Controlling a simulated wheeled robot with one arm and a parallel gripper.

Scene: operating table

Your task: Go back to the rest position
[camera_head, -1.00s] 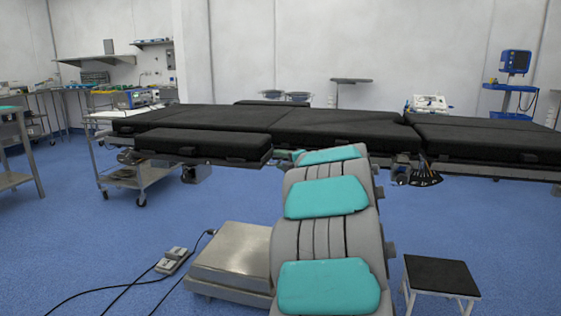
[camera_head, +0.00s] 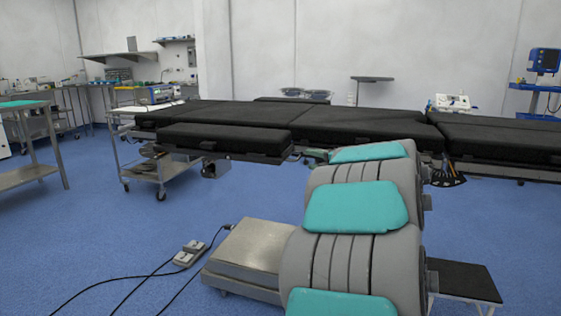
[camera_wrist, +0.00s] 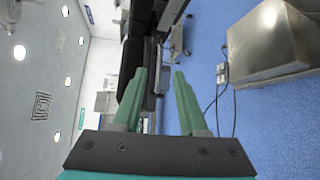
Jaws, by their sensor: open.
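My gripper (camera_wrist: 158,100) shows in the wrist view with its two green fingers apart and nothing between them. The wrist view is turned on its side. I cannot tell the exact gap between my gripper and the table.
The table's metal base (camera_head: 248,250) stands at lower centre, with a foot pedal (camera_head: 190,253) and cables on the blue floor. A step stool (camera_head: 463,279) is at lower right, partly behind my arm. A steel cart (camera_head: 145,168) stands left. Open floor lies at left.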

